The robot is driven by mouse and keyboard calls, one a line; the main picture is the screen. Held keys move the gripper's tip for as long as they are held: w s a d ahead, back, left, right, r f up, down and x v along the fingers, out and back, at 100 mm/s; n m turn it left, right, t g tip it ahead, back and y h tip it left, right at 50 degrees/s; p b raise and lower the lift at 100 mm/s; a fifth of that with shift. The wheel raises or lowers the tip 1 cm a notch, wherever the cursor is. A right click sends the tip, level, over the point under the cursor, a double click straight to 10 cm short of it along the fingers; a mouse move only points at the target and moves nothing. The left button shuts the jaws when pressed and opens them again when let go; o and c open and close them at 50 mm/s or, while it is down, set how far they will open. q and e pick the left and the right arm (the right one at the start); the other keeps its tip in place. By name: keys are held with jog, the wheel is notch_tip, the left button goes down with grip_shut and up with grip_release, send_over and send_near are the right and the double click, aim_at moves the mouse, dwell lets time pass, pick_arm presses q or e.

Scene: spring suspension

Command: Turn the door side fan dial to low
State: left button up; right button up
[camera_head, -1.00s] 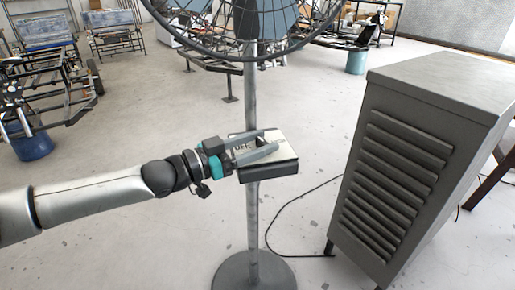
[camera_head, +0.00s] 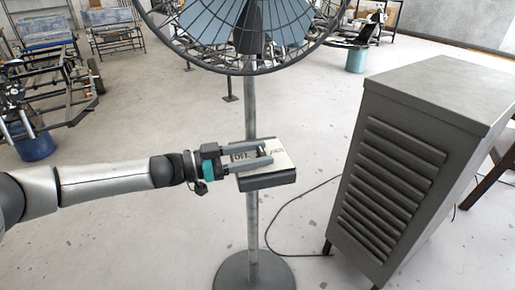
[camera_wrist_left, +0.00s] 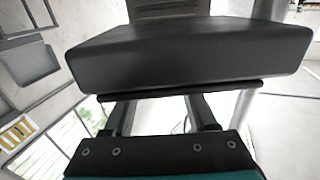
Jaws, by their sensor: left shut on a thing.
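The fan's control box (camera_head: 268,181), dark with a pale labelled top, sits on the fan's pole (camera_head: 251,222). My left gripper (camera_head: 267,154) comes in from the left, with its two fingers over the box's top face. It is shut on the small dark fan dial, which is mostly hidden between the fingers. In the left wrist view the dark side of the control box (camera_wrist_left: 190,58) fills the upper middle and hides the fingertips. My right gripper is not in view.
The caged fan head (camera_head: 240,35) is above the box, and its round base (camera_head: 254,272) is on the floor. A grey louvred cabinet (camera_head: 425,90) stands close on the right, with a cable on the floor beside it. Frames and a blue bucket (camera_head: 36,146) are at the left.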

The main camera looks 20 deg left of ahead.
pick_arm(q)
jog(key=shift+s+a+f+g, duration=0.1)
jog(key=shift+a+f+g, duration=0.2)
jog(key=shift+f, duration=0.35)
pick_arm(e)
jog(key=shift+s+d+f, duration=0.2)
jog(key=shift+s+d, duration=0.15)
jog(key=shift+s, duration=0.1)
pick_arm(q)
jog(key=o, duration=1.1)
jog(key=shift+o, duration=1.3)
jog(key=shift+d+r, duration=0.1)
jog(key=shift+r, duration=0.2)
jog(key=shift+s+a+p, duration=0.15)
jog(key=shift+a+p, duration=0.15)
jog(key=shift+a, duration=0.05)
jog(key=p+v, duration=0.1)
jog(key=v, duration=1.3)
jog(key=shift+a+p, duration=0.25)
jog(key=shift+p, duration=0.1)
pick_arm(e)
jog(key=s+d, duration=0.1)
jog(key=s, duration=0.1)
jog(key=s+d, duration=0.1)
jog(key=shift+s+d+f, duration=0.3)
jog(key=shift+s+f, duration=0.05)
pick_arm(q)
jog(key=shift+s+f, duration=0.1)
jog(key=shift+f, duration=0.1)
